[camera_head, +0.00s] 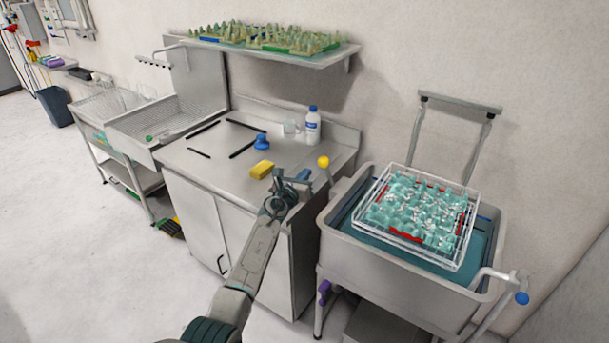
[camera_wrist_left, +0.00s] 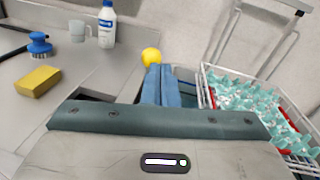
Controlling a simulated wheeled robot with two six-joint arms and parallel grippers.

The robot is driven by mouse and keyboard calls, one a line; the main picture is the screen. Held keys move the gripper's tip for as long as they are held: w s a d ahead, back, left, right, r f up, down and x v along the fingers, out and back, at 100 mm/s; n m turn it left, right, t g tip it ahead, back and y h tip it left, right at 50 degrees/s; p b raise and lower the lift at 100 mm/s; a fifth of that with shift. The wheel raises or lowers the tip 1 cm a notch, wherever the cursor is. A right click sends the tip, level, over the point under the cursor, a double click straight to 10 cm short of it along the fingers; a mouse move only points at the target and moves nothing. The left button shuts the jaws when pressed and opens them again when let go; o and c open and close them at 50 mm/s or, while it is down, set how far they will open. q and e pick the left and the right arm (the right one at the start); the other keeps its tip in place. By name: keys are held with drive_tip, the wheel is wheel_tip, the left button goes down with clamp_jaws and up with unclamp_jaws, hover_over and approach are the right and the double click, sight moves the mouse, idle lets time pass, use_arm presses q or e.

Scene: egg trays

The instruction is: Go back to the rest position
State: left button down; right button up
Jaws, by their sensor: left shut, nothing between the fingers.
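My left gripper (camera_head: 303,175) is at the right end of the steel counter (camera_head: 205,165), in front of the yellow ball (camera_head: 323,161). Its blue fingers are pressed together in the left wrist view (camera_wrist_left: 160,82), with nothing held. My left arm comes up from the bottom of the head view. The ball also shows just beyond the fingertips in the left wrist view (camera_wrist_left: 152,57); I cannot tell if they touch. My right gripper is not in view.
A yellow sponge (camera_head: 262,170), a blue brush (camera_head: 262,142), a mug (camera_head: 291,128) and a white bottle (camera_head: 312,126) stand on the counter. To the right, a wire basket (camera_head: 462,262) of teal trays sits in a basin (camera_head: 335,240). A shelf (camera_head: 300,60) is above.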

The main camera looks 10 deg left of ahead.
use_arm(q)
drive_tip(key=shift+s+r, duration=0.1)
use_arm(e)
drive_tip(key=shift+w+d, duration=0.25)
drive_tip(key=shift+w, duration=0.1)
use_arm(q)
drive_tip(key=s+a+f+n+g+y+b, duration=0.1)
drive_tip(key=s+a+f+n+g+b, duration=0.15)
drive_tip(key=s+f+n, duration=1.05)
drive_tip(key=s+a+f+n+g+y+b, duration=0.1)
drive_tip(key=s+a+f+g+y+b, duration=0.35)
drive_tip(key=f, duration=1.55)
drive_tip(key=s+f+n+h+b, duration=0.1)
drive_tip(key=s+f+n, duration=0.5)
drive_tip(key=s+f, duration=0.85)
drive_tip(key=s+a+f+n+g+b, duration=0.35)
drive_tip(key=s+f+n, duration=0.45)
drive_tip(key=s+f, duration=0.95)
drive_tip(key=s+f+n+g+b, duration=0.1)
drive_tip(key=s+f+n, duration=0.3)
drive_tip(key=s, duration=1)
drive_tip(key=s+f+n+g+b, duration=0.1)
drive_tip(key=s+f+n+g, duration=0.3)
drive_tip(key=s, duration=1)
drive_tip(key=shift+a+f+g+b, duration=0.25)
drive_tip(key=shift+f+g+b, duration=0.1)
drive_tip(key=shift+f, duration=0.4)
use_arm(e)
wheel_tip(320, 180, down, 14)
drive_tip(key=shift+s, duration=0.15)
